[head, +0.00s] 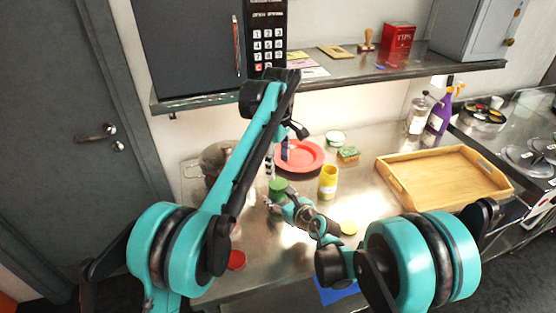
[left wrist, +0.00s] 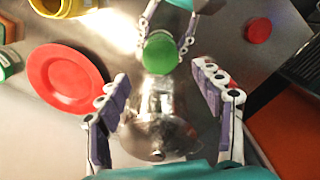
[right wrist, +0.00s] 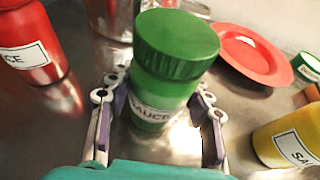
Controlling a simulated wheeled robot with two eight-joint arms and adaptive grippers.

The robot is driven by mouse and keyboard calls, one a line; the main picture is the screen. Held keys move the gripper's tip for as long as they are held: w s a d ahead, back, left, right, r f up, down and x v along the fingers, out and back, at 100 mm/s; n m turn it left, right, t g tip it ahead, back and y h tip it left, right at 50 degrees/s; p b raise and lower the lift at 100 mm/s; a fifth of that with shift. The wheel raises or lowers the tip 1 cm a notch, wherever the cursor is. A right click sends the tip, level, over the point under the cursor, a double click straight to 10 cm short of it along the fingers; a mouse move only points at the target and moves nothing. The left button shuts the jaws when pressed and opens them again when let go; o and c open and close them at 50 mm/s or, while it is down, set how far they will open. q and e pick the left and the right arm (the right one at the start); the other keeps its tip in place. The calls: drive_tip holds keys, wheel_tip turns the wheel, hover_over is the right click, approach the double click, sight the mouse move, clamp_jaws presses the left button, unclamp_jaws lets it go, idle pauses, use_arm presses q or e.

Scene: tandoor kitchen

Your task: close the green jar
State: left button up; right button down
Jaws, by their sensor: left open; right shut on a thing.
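The green jar (right wrist: 152,108), labelled SAUCE, stands upright between the fingers of my right gripper (right wrist: 158,108), which is shut on it. The green lid (right wrist: 176,45) sits on top of the jar; whether it is screwed tight I cannot tell. In the head view the lid shows (head: 278,184) with my right gripper (head: 275,203) just in front. My left gripper (head: 277,160) is open and empty above and behind the jar. In the left wrist view the lid (left wrist: 160,52) lies beyond the open left fingers (left wrist: 161,88), not between them.
A yellow jar (head: 328,184) and a red plate (head: 298,155) are nearby. A red jar (right wrist: 28,45), a shiny metal pot (left wrist: 155,135), a red lid (head: 236,260) and a yellow lid (head: 348,228) are also close. A wooden tray (head: 490,197) occupies the right side.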

sight(278, 183)
use_arm(q)
wheel_tip(278, 183, down, 7)
drive_tip(key=shift+r, duration=0.1)
idle(0.4)
drive_tip(key=c, duration=1.2)
drive_tip(key=m, duration=1.9)
drive_tip(key=shift+m, duration=0.3)
drive_tip(key=m, duration=0.6)
drive_tip(key=o, duration=1.3)
drive_tip(key=shift+c, duration=0.2)
